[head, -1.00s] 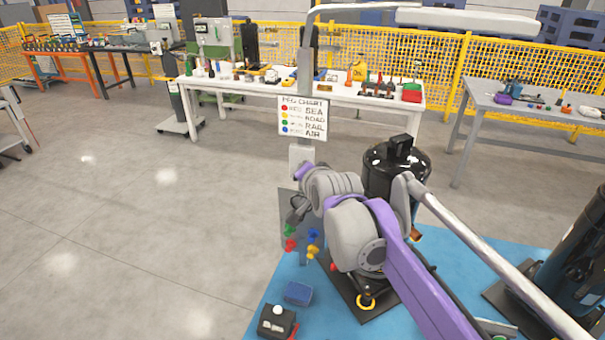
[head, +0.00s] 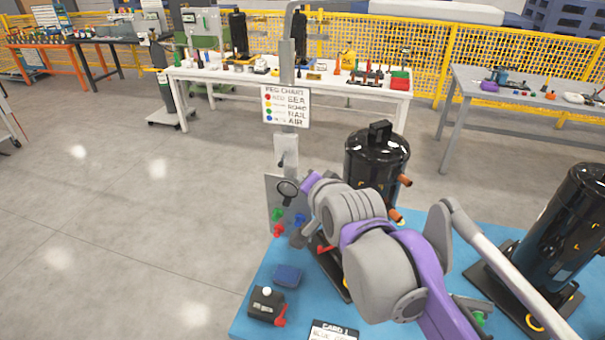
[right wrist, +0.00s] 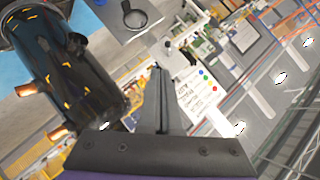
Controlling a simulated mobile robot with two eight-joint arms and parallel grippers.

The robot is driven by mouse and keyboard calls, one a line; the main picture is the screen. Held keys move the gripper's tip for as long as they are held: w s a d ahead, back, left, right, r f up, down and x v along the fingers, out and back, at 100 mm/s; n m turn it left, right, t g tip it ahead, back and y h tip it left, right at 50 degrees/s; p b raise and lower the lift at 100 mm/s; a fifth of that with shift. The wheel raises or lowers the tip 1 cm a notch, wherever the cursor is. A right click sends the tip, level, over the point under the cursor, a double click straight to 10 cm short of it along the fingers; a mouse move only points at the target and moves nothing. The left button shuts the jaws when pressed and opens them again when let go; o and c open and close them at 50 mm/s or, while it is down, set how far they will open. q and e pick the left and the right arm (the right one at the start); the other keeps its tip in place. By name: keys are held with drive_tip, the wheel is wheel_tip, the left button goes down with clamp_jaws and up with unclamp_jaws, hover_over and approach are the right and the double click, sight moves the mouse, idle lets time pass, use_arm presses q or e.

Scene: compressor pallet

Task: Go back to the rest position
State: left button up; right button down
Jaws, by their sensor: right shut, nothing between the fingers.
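My right arm reaches in from the lower right in the head view. Its right gripper (head: 303,236) is partly hidden by the wrist and is small there. In the right wrist view the gripper's fingers (right wrist: 162,98) are together, with nothing between them. A black compressor (head: 376,165) stands just behind my right wrist. It also shows at the left of the right wrist view (right wrist: 62,62), apart from the fingers. My left gripper is not in view.
Coloured pegs (head: 278,215) and a peg chart (head: 287,106) are near the wrist. A blue box (head: 288,275) and a black box with a red lever (head: 266,303) sit on the blue pallet (head: 248,322). Another compressor (head: 566,235) stands right. Open floor lies left.

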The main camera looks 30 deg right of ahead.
idle(0.6)
drive_tip(key=s+a+f+n+g+y, duration=0.1)
drive_tip(key=s+a+f+n, duration=0.3)
drive_tip(key=f, duration=0.4)
drive_tip(key=s+a+f+n+g+y, duration=0.1)
drive_tip(key=s+a+f+n+g, duration=0.2)
drive_tip(key=f, duration=0.6)
drive_tip(key=s+a+f+n+g+y, duration=0.1)
drive_tip(key=s+a+f+n+g, duration=0.2)
drive_tip(key=s+f+n, duration=0.3)
wheel_tip(320, 180, down, 3)
drive_tip(key=s+a, duration=0.1)
drive_tip(key=s, duration=0.2)
drive_tip(key=shift+a+r, duration=0.15)
drive_tip(key=shift+a, duration=0.25)
